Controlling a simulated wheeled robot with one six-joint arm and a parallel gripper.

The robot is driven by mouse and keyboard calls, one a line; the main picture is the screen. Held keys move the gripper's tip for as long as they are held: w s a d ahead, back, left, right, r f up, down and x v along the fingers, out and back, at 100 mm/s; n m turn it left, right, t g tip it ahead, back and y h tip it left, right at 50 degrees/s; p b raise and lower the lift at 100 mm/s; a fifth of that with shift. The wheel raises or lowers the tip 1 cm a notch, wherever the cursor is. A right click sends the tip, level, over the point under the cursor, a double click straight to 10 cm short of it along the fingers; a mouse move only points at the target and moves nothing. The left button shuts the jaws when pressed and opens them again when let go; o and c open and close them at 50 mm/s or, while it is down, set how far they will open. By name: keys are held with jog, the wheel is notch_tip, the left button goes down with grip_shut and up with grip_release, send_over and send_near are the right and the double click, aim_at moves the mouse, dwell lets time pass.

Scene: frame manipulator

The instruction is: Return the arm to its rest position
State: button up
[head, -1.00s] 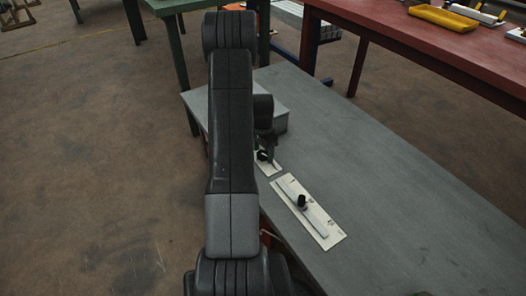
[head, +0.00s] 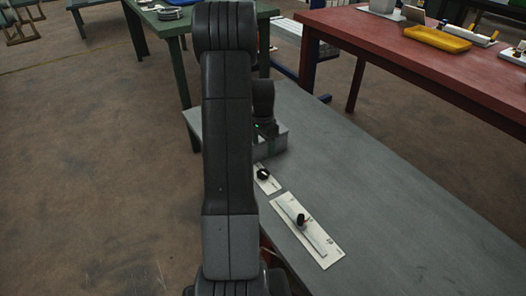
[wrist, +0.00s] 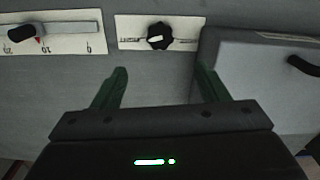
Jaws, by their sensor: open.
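My arm (head: 228,135) stands upright through the middle of the head view. My gripper (head: 267,137) is partly visible right of it, above the bench near the grey box (head: 277,147). In the wrist view my gripper (wrist: 160,78) is open, with two green fingers apart and nothing between them. A black rotary knob (wrist: 160,36) on a white plate lies beyond the fingertips, apart from them. The knob also shows in the head view (head: 263,175).
A slider plate (head: 318,238) with a dark handle lies on the grey bench (head: 390,200); its scale shows in the wrist view (wrist: 60,45). The grey box (wrist: 260,80) is close to the right finger. A red table (head: 400,55) bears a yellow tray (head: 438,39). The bench's right side is clear.

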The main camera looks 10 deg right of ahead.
aim_at(263, 172)
jog(key=shift+r, duration=0.25)
notch_tip(263, 172, down, 14)
jog(key=b, duration=0.3)
jog(key=shift+r, duration=0.1)
dwell(0.3)
